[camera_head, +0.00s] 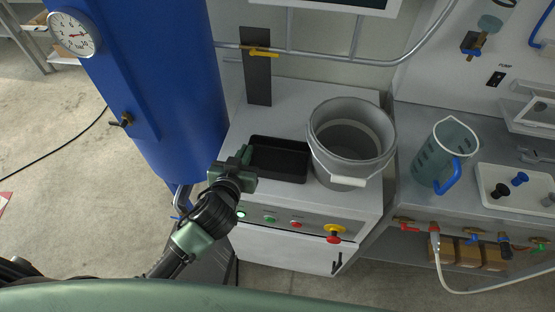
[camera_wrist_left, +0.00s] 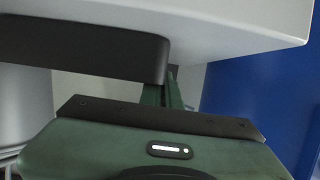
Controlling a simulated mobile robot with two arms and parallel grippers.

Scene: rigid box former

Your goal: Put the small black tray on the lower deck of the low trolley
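The small black tray (camera_head: 280,160) is a shallow rectangular tray on the light grey cabinet top, left of the grey bucket. My left gripper (camera_head: 243,156) is at its left end. In the left wrist view the green fingers (camera_wrist_left: 164,92) stand close together at the end of the tray (camera_wrist_left: 80,48), and appear closed on its wall. The exact contact is partly hidden. The tray looks level and close to the cabinet top; I cannot tell whether it is lifted. I cannot make out the low trolley. My right gripper is not in view.
The grey bucket (camera_head: 349,128) stands just right of the tray. A blue tank (camera_head: 170,85) rises close on the left. A clear jug (camera_head: 444,152) stands on the right bench. The cabinet front has buttons and a red-yellow knob (camera_head: 334,234). Open floor (camera_head: 60,180) lies left.

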